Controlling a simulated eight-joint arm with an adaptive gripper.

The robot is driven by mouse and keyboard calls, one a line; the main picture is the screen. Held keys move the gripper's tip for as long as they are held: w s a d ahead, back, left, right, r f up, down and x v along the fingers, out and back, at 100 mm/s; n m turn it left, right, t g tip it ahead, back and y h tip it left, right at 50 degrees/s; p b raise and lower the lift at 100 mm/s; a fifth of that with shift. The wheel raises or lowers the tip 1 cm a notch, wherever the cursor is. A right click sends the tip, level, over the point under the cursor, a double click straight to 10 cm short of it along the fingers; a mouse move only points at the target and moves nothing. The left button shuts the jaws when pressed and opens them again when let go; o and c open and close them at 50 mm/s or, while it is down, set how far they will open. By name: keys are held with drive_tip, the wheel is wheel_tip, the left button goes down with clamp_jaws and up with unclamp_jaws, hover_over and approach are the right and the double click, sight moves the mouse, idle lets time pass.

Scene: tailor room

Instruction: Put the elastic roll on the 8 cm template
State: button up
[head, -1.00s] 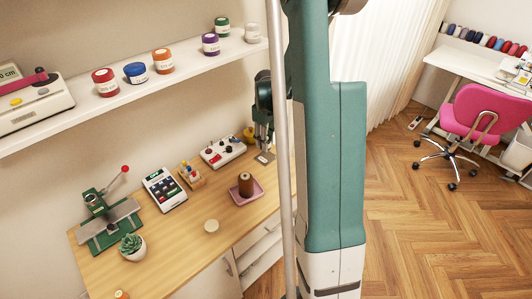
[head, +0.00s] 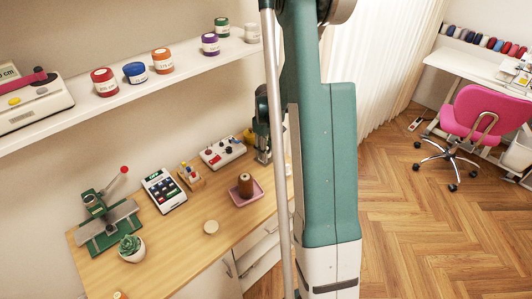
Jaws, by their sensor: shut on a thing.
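My gripper (head: 263,151) is at the back right of the wooden worktop, low over it, partly behind my own arm. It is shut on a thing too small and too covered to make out. A small grey piece shows at its fingertips, and I cannot tell whether it is held or lies on the worktop. Labelled rolls or jars stand on the shelf: red (head: 104,82), blue (head: 135,73), orange (head: 162,61), purple (head: 210,44), green (head: 222,27) and white (head: 252,33). I cannot tell which thing is the elastic roll or the 8 cm template.
A brown spool (head: 245,185) stands on a pink tray (head: 236,202). A button box (head: 222,153), a calculator-like device (head: 164,190), a green press (head: 105,222), a plant (head: 131,248) and a round disc (head: 211,227) stand on the worktop. Its front middle is mostly clear.

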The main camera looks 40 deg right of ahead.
drive_tip(key=shift+f, duration=0.35)
drive_tip(key=o, duration=0.9)
drive_tip(key=shift+c, duration=0.2)
drive_tip(key=shift+r, duration=0.2)
wheel_tip(320, 180, up, 12)
drive_tip(key=p, duration=0.1)
idle(0.6)
